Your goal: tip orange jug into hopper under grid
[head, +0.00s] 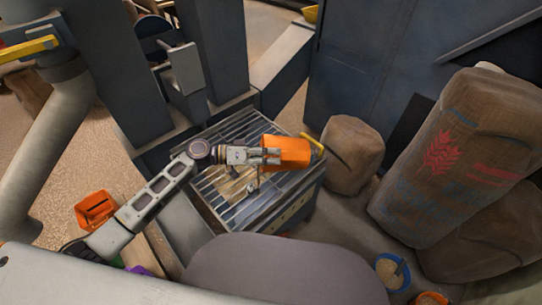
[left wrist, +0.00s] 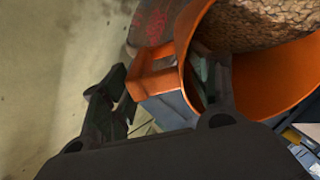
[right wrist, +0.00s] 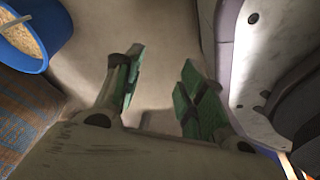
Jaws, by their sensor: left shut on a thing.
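The orange jug (head: 287,153) is held on its side above the right part of the slatted metal grid (head: 222,185) on top of the hopper (head: 292,210). My left gripper (head: 262,157) is shut on the jug. In the left wrist view the jug's rim and handle (left wrist: 152,78) show, with one finger of the left gripper (left wrist: 165,98) inside the jug's mouth and the other outside near the handle. A brown rough mass shows at the mouth; I cannot tell whether it is grain inside. My right gripper (right wrist: 163,70) is open and empty.
A small burlap sack (head: 352,155) stands just right of the jug, and a big printed sack (head: 450,150) leans further right. Grey machine columns (head: 215,50) rise behind the grid. A blue bucket (right wrist: 25,45) holds grain. An orange container (head: 95,210) is at left.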

